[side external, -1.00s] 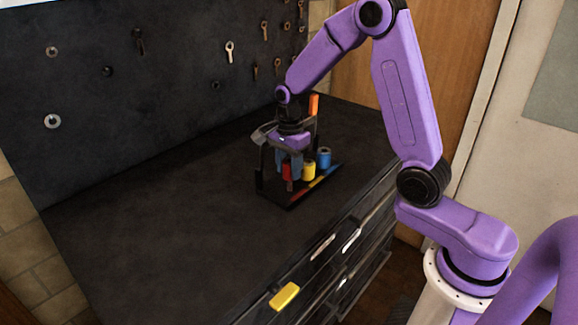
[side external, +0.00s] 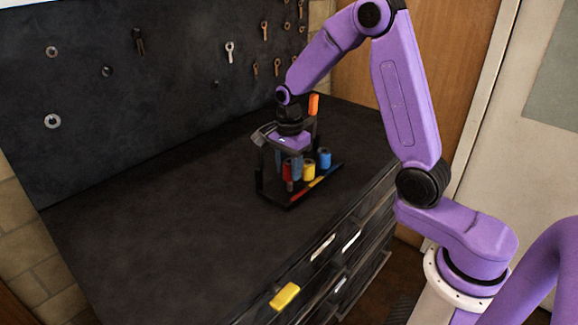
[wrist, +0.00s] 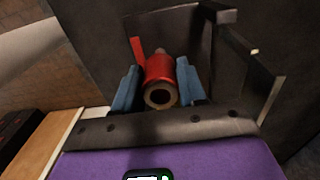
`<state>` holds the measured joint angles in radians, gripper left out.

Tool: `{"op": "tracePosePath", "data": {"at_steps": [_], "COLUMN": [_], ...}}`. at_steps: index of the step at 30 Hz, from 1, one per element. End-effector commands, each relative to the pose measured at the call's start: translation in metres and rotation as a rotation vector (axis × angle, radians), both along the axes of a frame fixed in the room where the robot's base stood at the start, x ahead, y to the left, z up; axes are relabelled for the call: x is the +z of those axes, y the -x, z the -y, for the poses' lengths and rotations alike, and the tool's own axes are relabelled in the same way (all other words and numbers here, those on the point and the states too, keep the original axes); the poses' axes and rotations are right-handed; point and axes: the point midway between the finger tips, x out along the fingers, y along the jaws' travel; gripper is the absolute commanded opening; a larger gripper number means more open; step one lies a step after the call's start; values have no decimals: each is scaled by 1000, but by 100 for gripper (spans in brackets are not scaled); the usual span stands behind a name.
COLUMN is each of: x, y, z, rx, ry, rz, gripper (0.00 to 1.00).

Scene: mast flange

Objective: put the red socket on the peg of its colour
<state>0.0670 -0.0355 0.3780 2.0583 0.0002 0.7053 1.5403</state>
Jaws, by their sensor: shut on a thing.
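The red socket (side external: 287,171) is held upright between the blue fingertips of my gripper (side external: 288,166), over the near-left end of the black rack. A short greyish peg (side external: 290,186) shows just below it, near the red strip (side external: 297,197) on the rack's edge. In the wrist view the red socket (wrist: 159,78) sits between both fingertips (wrist: 160,90), its dark open end facing the camera. A bit of the peg (wrist: 160,51) shows past its far end. I cannot tell whether the socket is around the peg's top or just above it.
A yellow socket (side external: 309,171) and a blue socket (side external: 324,159) stand on the rack close to the right of my gripper. An orange piece (side external: 313,105) stands behind. The bench top (side external: 160,225) at left is clear.

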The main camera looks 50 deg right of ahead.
Motion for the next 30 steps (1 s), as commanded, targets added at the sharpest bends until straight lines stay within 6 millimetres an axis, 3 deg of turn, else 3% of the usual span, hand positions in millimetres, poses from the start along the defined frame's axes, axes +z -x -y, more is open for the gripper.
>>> {"op": "tracePosePath", "data": {"at_steps": [30], "x": [-22], "y": [0], "z": [0], "rx": [1], "ry": [0], "rz": [0], "gripper": [8]}}
